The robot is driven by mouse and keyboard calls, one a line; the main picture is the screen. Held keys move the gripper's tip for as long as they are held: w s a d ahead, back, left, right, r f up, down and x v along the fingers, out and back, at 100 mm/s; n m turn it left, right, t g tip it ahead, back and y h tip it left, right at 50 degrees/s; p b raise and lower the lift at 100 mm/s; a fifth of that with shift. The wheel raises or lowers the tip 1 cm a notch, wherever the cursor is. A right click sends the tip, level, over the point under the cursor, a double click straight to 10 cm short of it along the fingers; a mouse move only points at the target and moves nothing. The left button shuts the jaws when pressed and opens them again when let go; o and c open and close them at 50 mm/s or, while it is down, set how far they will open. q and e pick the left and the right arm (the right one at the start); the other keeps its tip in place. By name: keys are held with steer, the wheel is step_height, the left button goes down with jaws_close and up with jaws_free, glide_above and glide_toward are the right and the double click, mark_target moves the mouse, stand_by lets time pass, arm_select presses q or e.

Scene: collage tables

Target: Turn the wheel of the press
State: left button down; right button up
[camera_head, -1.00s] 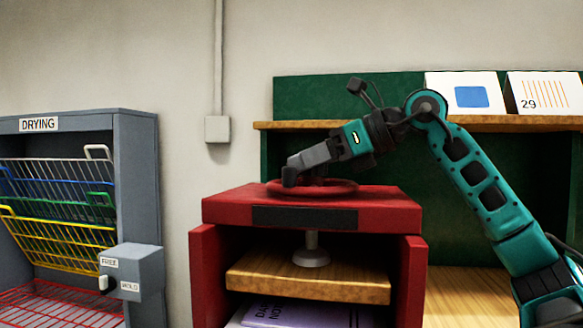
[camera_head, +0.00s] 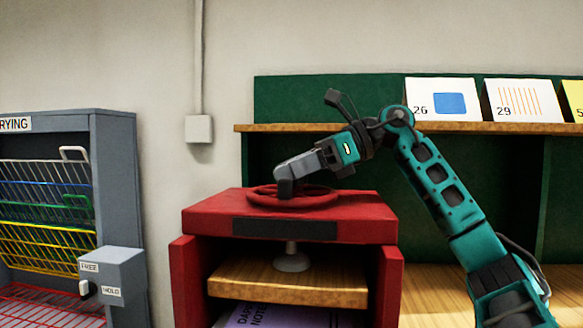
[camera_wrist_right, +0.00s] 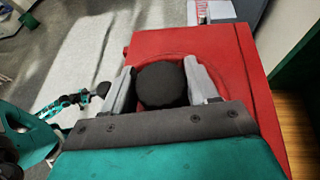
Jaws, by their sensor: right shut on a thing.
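The press (camera_head: 355,216) is a red box with a red wheel (camera_head: 318,202) lying flat on its top. Below the top, a short metal screw with a round foot (camera_head: 291,263) stands over a wooden board (camera_head: 300,290). My right gripper (camera_head: 284,187) reaches down from the right onto the wheel's left part. In the right wrist view, its two grey fingers (camera_wrist_right: 160,86) flank a round black knob (camera_wrist_right: 158,84), and they are shut on it.
A grey drying rack (camera_head: 112,185) with coloured wire shelves stands at the left, with a FREE/HOLD switch box (camera_head: 122,268) beside it. Behind the press, a green shelf unit (camera_head: 325,100) carries upright cards (camera_head: 440,100). A purple item (camera_head: 265,317) lies under the wooden board.

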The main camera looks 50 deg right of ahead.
steer(key=o, duration=1.4)
steer(key=shift+d, duration=0.1)
steer(key=v, duration=1.3)
steer(key=shift+b, duration=0.35)
steer(key=shift+w, duration=0.1)
